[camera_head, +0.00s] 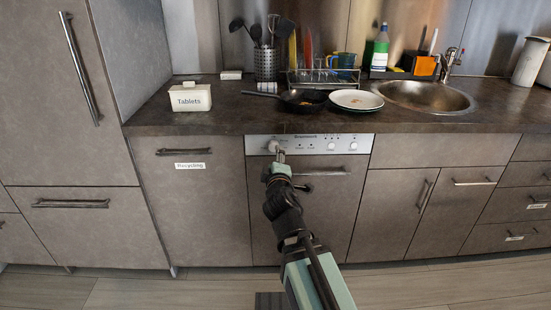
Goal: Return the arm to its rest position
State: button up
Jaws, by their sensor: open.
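My arm reaches up from the bottom edge toward the dishwasher. My gripper (277,152) is at its far end, in front of the left part of the dishwasher's control panel (312,146). It is open, and I see nothing held in it. I cannot tell whether it touches the panel. The dishwasher door (335,205) is closed, and my arm hides part of it. Its handle (320,172) shows to the right of the gripper.
The counter (220,116) above carries a Tablets box (190,97), a black pan (303,99), plates (356,99) and a utensil holder (267,65). A sink (425,96) is at right. Closed cabinets flank the dishwasher. Bare floor (430,284) lies in front.

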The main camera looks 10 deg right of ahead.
jog(key=s+d+f+m+g+h, duration=0.1)
jog(key=s+d+f+m+g, duration=0.15)
jog(key=f, duration=0.45)
jog(key=s+d+f+m+g, duration=0.1)
jog(key=s+f+m+g, duration=0.25)
jog(key=f, duration=0.45)
jog(key=s+d+f+m+g+h, duration=0.1)
jog(key=s+d+f+m+g, duration=0.1)
jog(key=f+g, duration=0.35)
jog(key=s+a+f+m+g+y, duration=0.2)
jog(key=s+f+g, duration=0.5)
jog(key=s+f, duration=1.2)
jog(key=s+a+f+m+g+y, duration=0.1)
jog(key=s+f+g, duration=0.3)
jog(key=s, duration=0.5)
jog(key=s+a+f+m+g+y, duration=0.1)
jog(key=s+f+g, duration=0.25)
jog(key=s, duration=0.65)
jog(key=s+a+f+m+g+y, duration=0.1)
jog(key=s+f+g, duration=0.3)
jog(key=s, duration=0.5)
jog(key=w+r+t+p, duration=0.2)
jog(key=r+p, duration=0.5)
jog(key=p, duration=0.5)
jog(key=w+r+t+p, duration=0.2)
jog(key=r+t+p, duration=0.2)
jog(key=r+p, duration=0.4)
jog(key=p, duration=0.5)
jog(key=shift+r+h, duration=0.15)
jog(key=shift+h, duration=0.15)
